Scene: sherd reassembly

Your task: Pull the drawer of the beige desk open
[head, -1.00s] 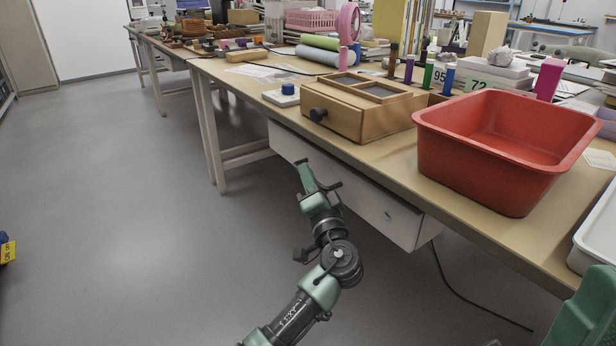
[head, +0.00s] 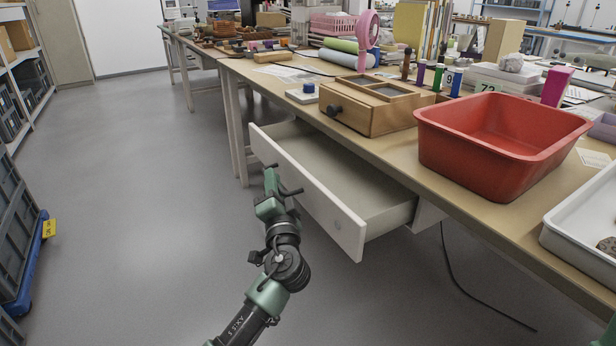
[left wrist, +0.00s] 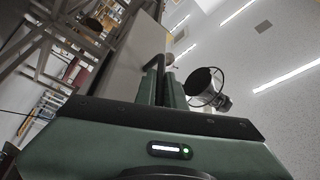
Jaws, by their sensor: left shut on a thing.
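The beige desk (head: 392,160) has a white drawer (head: 318,190) under its top. The drawer stands well open, and its empty-looking pale inside shows in the head view. My left gripper (head: 277,181) is at the outer side of the drawer front and is shut on its handle, which is mostly hidden by the fingers. In the left wrist view my left gripper's fingers (left wrist: 166,82) are close together beside the pale drawer front (left wrist: 131,62). My right gripper is not in view.
On the desk stand a wooden box (head: 372,112), a red tub (head: 500,146) and a white tray (head: 562,222). A black cable (head: 452,275) hangs to the floor. The grey floor (head: 165,210) left of the drawer is clear; a blue-edged cart (head: 30,265) stands at far left.

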